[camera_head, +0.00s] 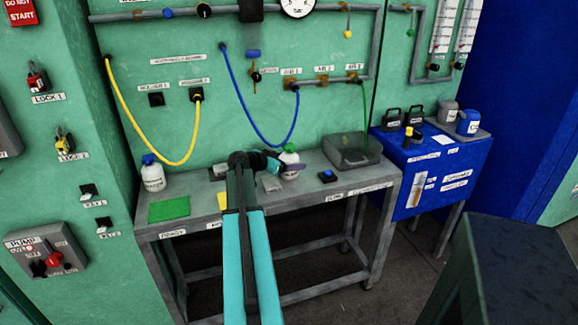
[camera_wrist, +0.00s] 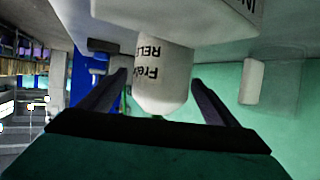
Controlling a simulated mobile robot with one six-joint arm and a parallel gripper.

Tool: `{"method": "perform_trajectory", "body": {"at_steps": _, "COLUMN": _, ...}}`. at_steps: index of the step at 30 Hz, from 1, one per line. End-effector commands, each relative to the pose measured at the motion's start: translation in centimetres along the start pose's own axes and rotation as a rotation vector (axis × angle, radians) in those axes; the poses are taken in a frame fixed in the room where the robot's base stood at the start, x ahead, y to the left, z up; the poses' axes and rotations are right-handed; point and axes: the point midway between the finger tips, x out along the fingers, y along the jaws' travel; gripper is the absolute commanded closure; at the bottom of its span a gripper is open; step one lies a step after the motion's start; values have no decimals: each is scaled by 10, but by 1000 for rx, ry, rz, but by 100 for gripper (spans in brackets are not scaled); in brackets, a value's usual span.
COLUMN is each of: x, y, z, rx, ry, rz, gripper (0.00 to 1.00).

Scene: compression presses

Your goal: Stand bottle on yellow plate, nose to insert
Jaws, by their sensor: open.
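In the head view a white bottle with a green cap (camera_head: 290,150) stands at the back of the grey bench, partly hidden by my gripper (camera_head: 292,167). In the wrist view my gripper (camera_wrist: 160,98) is open, its two dark fingers on either side of a white tapered body with black lettering (camera_wrist: 163,75). I cannot tell whether the fingers touch it. A yellow plate (camera_head: 222,201) shows only as a small strip beside my arm; the rest is hidden. The insert is not clearly identifiable.
A white bottle with a blue cap (camera_head: 152,173) stands behind a green plate (camera_head: 169,209) at the bench's left. A grey open tray (camera_head: 352,152) and a small block with a blue button (camera_head: 327,176) are to the right. Yellow and blue hoses hang on the wall behind.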

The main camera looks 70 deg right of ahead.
Motion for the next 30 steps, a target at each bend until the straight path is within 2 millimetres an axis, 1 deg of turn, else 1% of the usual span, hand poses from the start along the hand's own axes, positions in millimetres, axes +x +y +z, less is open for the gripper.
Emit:
{"method": "perform_trajectory", "body": {"at_steps": 8, "x": 0, "y": -1, "z": 0, "rx": 0, "ry": 0, "rz": -1, "gripper": 17}}
{"method": "perform_trajectory", "body": {"at_steps": 9, "x": -1, "y": -1, "z": 0, "rx": 0, "ry": 0, "rz": -1, "gripper": 21}}
{"method": "perform_trajectory", "body": {"at_steps": 11, "x": -1, "y": -1, "z": 0, "rx": 0, "ry": 0, "rz": -1, "gripper": 31}}
{"method": "perform_trajectory", "body": {"at_steps": 18, "x": -1, "y": -1, "z": 0, "rx": 0, "ry": 0, "rz": -1, "gripper": 71}}
{"method": "perform_trajectory", "body": {"at_steps": 19, "x": -1, "y": -1, "z": -1, "rx": 0, "ry": 1, "rz": -1, "gripper": 72}}
{"method": "perform_trajectory", "body": {"at_steps": 20, "x": -1, "y": -1, "z": -1, "rx": 0, "ry": 1, "rz": -1, "gripper": 77}}
{"method": "perform_trajectory", "body": {"at_steps": 30, "x": -2, "y": -1, "z": -3, "rx": 0, "ry": 1, "rz": -1, "gripper": 77}}
